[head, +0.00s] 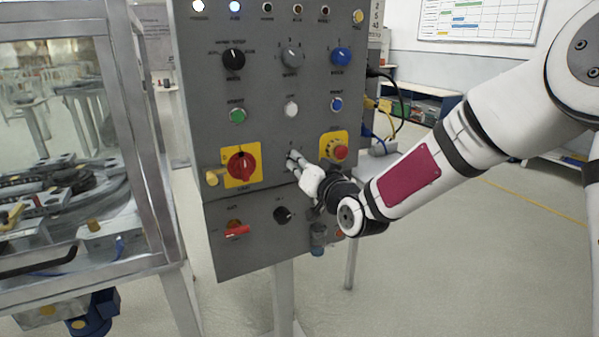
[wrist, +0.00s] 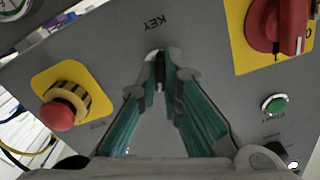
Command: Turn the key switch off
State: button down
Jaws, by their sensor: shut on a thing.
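The key switch (wrist: 160,56) sits on the grey control panel under the upside-down word KEY in the wrist view. Only a small part of it shows between the fingertips. My gripper (wrist: 160,80) is shut on it, with the two teal-padded fingers converging from below. In the head view my gripper (head: 293,160) reaches the panel from the right, between the red rotary switch and the emergency stop. The fingers hide the key there. I cannot tell which way the key is turned.
The red rotary switch (head: 241,166) on its yellow plate is left of my gripper. The red emergency stop (head: 340,152) is close on the right. A white button (head: 291,109) is above, and a black knob (head: 283,215) below. A glazed machine frame (head: 140,130) stands at left.

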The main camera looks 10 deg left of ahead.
jog(key=shift+f+n+b, duration=0.1)
jog(key=shift+n+b, duration=2.2)
jog(key=c, duration=1.7)
grip_release()
jog(key=v, duration=1.2)
jog(key=shift+d, duration=0.1)
